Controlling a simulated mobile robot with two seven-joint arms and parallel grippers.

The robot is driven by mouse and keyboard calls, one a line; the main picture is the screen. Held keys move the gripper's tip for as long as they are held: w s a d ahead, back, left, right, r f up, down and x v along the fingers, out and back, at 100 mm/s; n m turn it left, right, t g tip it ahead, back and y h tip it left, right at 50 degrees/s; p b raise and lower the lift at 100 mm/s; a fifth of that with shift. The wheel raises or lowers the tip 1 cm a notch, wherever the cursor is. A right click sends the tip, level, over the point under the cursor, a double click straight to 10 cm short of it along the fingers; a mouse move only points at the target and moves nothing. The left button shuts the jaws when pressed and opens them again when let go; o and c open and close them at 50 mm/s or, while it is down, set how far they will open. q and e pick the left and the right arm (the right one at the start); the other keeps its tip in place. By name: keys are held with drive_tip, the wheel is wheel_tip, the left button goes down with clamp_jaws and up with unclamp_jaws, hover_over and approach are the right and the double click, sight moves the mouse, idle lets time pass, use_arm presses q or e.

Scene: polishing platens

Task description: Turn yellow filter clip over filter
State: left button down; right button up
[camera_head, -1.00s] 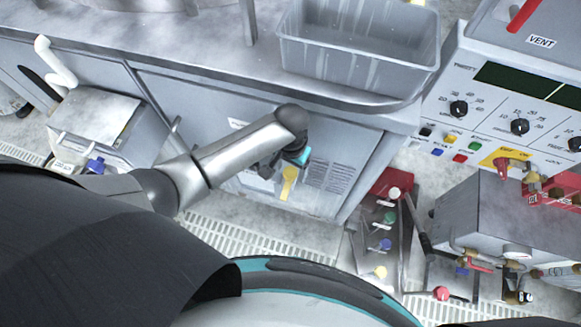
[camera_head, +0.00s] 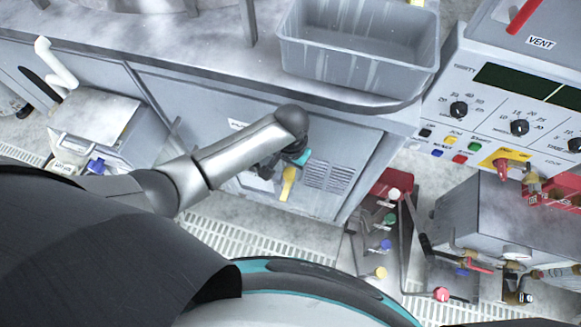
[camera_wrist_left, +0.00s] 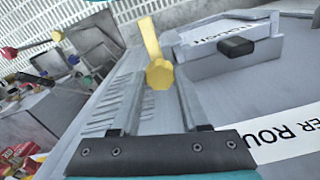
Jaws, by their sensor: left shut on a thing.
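The yellow filter clip (camera_head: 287,184) is on the front of the grey cabinet, just below my left gripper (camera_head: 297,157). In the left wrist view the clip (camera_wrist_left: 157,72) has a knobbed end and a flat arm reaching up. It lies between the fingers of my left gripper (camera_wrist_left: 156,95), which is shut on it. A grey box-like filter (camera_wrist_left: 222,42) with a lettered front and a black handle (camera_wrist_left: 236,46) sits right of the clip; the clip's arm stands beside it, not across its front. My right gripper is not in view.
The cabinet front has a louvred vent (camera_head: 328,177). A grey basin (camera_head: 358,60) stands on the worktop above. A control panel (camera_head: 500,110) and a unit with coloured knobs (camera_head: 380,235) stand to the right. A grating floor (camera_head: 245,236) lies below.

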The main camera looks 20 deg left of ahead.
use_arm(q)
drive_tip(key=m+p, duration=0.2)
drive_tip(key=m, duration=0.1)
drive_tip(key=shift+r+p, duration=0.1)
drive_tip(key=shift+p, duration=0.3)
drive_tip(key=m+p, duration=0.2)
drive_tip(key=m, duration=0.2)
drive_tip(key=shift+m, duration=0.4)
drive_tip(key=m+p, duration=0.1)
drive_tip(key=m, duration=0.3)
drive_tip(key=shift+m, duration=0.3)
drive_tip(key=m, duration=0.5)
drive_tip(key=shift+s, duration=0.1)
drive_tip(key=shift+m, duration=0.4)
drive_tip(key=shift+c, duration=2.1)
unclamp_jaws()
